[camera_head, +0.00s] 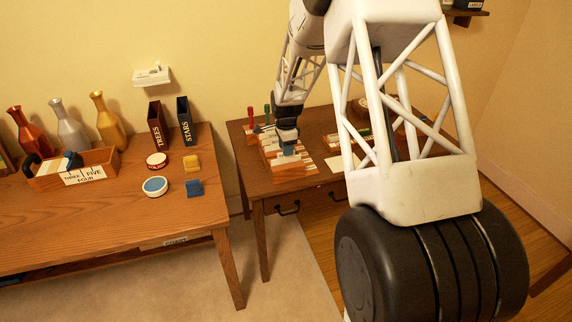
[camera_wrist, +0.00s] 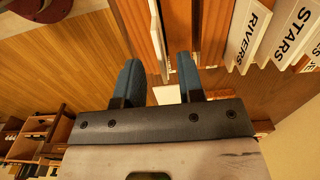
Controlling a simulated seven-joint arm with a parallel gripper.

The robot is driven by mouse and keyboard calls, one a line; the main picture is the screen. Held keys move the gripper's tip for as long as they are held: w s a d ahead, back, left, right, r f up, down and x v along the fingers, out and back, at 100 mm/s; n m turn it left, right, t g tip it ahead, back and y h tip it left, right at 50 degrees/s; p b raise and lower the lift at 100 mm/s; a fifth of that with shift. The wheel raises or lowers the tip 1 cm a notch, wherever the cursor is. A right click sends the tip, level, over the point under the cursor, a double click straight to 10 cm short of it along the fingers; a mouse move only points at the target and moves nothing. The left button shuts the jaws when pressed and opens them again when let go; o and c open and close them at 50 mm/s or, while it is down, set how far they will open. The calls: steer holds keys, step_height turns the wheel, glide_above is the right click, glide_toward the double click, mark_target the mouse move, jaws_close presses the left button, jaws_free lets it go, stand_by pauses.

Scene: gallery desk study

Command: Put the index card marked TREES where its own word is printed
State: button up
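My gripper (camera_head: 288,148) is low over a wooden card tray (camera_head: 291,176) on the right-hand desk. In the wrist view my gripper (camera_wrist: 159,68) has two blue fingers standing apart, with no card clearly clamped between them. To their right stand pale cards marked RIVERS (camera_wrist: 249,34) and STARS (camera_wrist: 297,30). No card marked TREES can be read in either view. A dark upright holder with TREES printed on it (camera_head: 157,126) stands on the left table. Beside it is a similar dark holder (camera_head: 185,121), whose word looks like STARS or STARTS.
My arm hides much of the right desk (camera_head: 246,150).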

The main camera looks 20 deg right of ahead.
mark_target(281, 159)
steer(key=shift+f, duration=2.4)
jaws_close()
